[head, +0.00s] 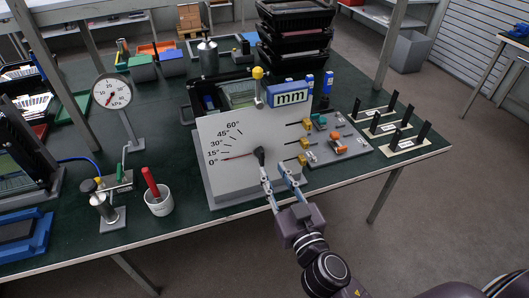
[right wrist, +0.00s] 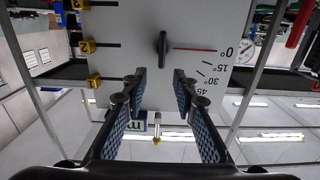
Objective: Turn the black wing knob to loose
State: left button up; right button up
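The black wing knob (head: 260,155) is on the front of a white panel (head: 222,140) with a printed degree scale. A thin red line runs from the knob to the 0° mark. In the right wrist view, which is upside down, the knob (right wrist: 163,48) shows as a narrow bar upright in the picture. My right gripper (head: 276,173) is in front of the panel, just below the knob. Its two fingers are spread, with nothing between them, and the knob shows beyond the fingertips (right wrist: 159,80). My left gripper is not in view.
Yellow sliders (head: 304,142) and a grey plate with orange and teal parts (head: 338,140) are right of the panel. A white cup with a red-handled item (head: 159,203) and a dial gauge (head: 112,92) stand left. Bare green table (head: 170,120) lies left of the panel.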

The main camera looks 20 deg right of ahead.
aim_at(263, 154)
jog(key=w, duration=0.2)
jog(key=w+p, duration=0.1)
jog(key=w, duration=0.1)
jog(key=w+p, duration=0.1)
jog(key=w, duration=0.1)
jog(key=shift+w+a+r, duration=0.15)
jog(key=shift+w+a, duration=0.1)
jog(key=shift+w, duration=0.55)
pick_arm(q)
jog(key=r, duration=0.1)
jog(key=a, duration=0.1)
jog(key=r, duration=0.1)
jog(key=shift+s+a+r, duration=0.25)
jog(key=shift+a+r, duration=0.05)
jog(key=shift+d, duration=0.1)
pick_arm(e)
jog(key=shift+c, duration=0.4)
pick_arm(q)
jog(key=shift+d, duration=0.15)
pick_arm(e)
grip_shut()
